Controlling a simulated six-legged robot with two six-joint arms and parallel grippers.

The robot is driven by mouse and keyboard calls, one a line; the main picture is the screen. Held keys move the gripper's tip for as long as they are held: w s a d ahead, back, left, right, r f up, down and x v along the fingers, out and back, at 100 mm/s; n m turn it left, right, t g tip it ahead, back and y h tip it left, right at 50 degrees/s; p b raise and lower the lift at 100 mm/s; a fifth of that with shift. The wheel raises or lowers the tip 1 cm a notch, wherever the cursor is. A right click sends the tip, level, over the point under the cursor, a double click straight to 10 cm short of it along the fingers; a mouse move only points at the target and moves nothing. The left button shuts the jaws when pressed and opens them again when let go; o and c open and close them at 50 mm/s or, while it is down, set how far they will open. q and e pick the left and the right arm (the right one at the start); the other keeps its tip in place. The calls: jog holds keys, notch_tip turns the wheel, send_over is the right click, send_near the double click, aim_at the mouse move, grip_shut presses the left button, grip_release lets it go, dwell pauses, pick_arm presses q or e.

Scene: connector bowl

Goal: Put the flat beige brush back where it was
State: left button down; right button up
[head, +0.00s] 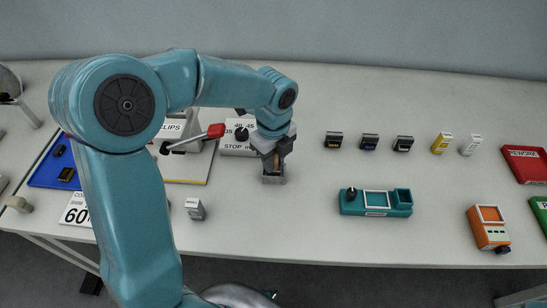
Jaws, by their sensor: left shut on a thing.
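My left gripper (273,176) is low over the middle of the table, pointing down. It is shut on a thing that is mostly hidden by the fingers. A small tan patch between the fingers fits the flat beige brush (277,162). I cannot tell whether the brush touches the table. My right gripper is not in view.
A red-handled lever device (190,145) is to the left. Several small dark connectors (369,142) are to the right, with a teal tester (376,202) before them. A red REWORK tray (526,164) is far right.

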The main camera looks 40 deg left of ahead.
pick_arm(q)
jog(key=shift+f, duration=0.2)
jog(key=c, duration=0.9)
grip_release()
jog(key=shift+w, duration=0.1)
jog(key=shift+c, duration=0.2)
jog(key=shift+r, duration=0.1)
notch_tip(320, 180, up, 12)
jog(key=shift+f+p, duration=0.2)
jog(key=shift+p, duration=0.4)
jog(key=shift+r, duration=0.35)
